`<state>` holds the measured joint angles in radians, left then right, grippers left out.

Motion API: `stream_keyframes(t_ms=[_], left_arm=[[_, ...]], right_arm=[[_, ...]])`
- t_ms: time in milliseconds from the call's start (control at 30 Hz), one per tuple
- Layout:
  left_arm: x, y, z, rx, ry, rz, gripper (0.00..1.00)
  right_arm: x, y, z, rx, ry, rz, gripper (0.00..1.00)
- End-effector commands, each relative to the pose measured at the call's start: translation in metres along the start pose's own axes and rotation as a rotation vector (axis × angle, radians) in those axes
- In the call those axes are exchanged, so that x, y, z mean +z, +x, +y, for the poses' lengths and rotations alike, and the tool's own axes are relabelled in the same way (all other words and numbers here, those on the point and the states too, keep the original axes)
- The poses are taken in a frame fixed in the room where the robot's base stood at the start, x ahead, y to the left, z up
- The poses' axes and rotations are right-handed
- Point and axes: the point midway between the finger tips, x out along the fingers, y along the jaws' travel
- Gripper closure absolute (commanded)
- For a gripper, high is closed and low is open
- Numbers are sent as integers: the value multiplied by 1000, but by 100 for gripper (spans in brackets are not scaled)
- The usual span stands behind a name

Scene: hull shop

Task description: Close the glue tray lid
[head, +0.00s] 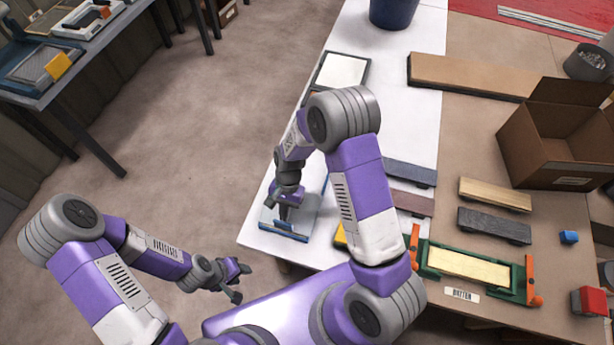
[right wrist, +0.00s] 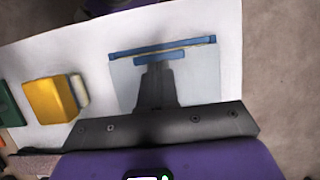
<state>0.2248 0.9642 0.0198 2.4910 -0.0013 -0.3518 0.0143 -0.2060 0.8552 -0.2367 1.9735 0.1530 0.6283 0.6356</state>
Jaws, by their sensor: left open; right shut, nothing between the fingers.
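The glue tray, with a clear, pale lid panel (right wrist: 125,80), lies at the near left corner of the white table. A long blue bar (right wrist: 185,44) runs along one edge, with a shorter blue strip (right wrist: 175,55) beside it. In the head view the blue front edge (head: 284,232) shows near the table's edge. My right gripper (head: 284,214) is shut and empty, pointing down over the panel, its tips at the short strip; I cannot tell whether they touch. The gripper and arm hide part of the tray. My left gripper (head: 238,281) is open and empty, off the table over the floor.
A yellow block (right wrist: 50,100) lies beside the tray. A framed white panel (head: 342,70) and a blue bucket (head: 393,10) are farther back. Dark boards (head: 408,172), a green fixture (head: 468,264) and an open cardboard box (head: 550,140) are to the right. Floor is clear at left.

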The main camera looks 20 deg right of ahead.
Motion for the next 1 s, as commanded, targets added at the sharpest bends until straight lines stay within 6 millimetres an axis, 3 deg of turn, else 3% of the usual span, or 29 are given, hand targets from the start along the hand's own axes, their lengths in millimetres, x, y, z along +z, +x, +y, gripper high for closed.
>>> stream_keyframes(t_ms=[200,667,767,967,1000], left_arm=[[0,-1,0,0,0,0,57],[0,0,0,0,0,0,57],[0,0,0,0,0,0,57],[0,0,0,0,0,0,57],[0,-2,1,0,0,0,57]], right_arm=[[12,5,-4,-2,3,0,100],[13,6,-3,0,4,-5,100],[7,4,-2,-2,6,-4,100],[-24,-9,5,-9,14,3,100],[-21,-23,3,-11,8,6,100]])
